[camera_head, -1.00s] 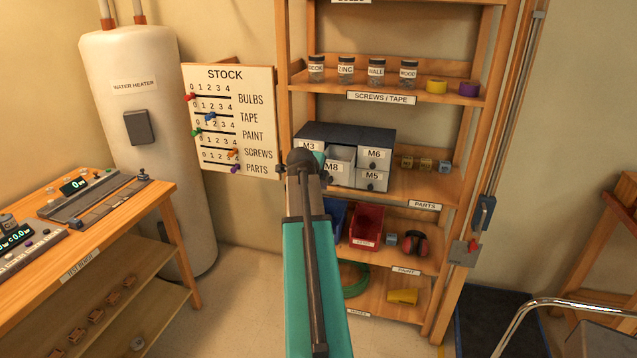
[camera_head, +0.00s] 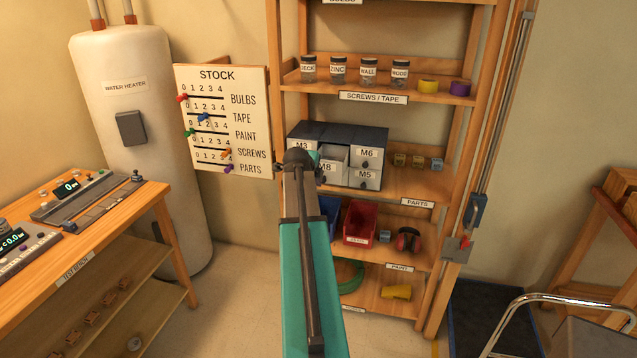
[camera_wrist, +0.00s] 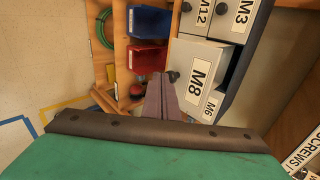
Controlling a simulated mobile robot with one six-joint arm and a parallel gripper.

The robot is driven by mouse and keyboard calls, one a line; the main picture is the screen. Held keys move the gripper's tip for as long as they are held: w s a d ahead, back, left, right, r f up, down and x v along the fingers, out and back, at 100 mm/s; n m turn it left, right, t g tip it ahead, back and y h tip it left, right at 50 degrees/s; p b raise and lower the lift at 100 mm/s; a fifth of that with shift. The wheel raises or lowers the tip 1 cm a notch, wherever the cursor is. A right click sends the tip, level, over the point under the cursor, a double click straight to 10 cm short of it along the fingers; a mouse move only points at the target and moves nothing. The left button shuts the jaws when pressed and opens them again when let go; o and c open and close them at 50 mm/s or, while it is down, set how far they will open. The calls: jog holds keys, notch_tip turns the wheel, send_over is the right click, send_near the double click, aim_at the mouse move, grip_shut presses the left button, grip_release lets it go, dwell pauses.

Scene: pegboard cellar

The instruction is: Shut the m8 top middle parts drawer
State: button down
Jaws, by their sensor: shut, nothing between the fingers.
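The M8 drawer (camera_head: 325,167) is in the top row of the dark parts cabinet (camera_head: 343,133), between M3 and M6. It stands pulled out, and its pale interior shows in the head view. In the wrist view its M8 front (camera_wrist: 200,80) looks larger and nearer than the M3 and M12 fronts. My gripper (camera_wrist: 160,82) is shut and empty, with its fingertips beside the dark knob of the M8 front. I cannot tell whether they touch.
The M6 (camera_head: 367,152) and M5 (camera_head: 364,177) drawers are at the right of the cabinet. A red bin (camera_head: 361,221) and a blue bin (camera_head: 331,211) stand on the shelf below. The stock board (camera_head: 222,120) is left of the rack. Labelled jars (camera_head: 338,70) stand above.

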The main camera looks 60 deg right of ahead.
jog(key=w+d+b, duration=0.1)
jog(key=d+b, duration=0.1)
jog(key=d, duration=0.3)
jog(key=w+d+b, duration=0.1)
jog(key=d+b, duration=0.1)
jog(key=d, duration=0.3)
jog(key=w+d+b, duration=0.2)
jog(key=d, duration=0.3)
jog(key=shift+w+d+b, duration=0.25)
jog(key=shift+d+b, duration=0.25)
jog(key=shift+d, duration=0.3)
jog(key=shift+r, duration=0.15)
jog(key=shift+d+r, duration=0.1)
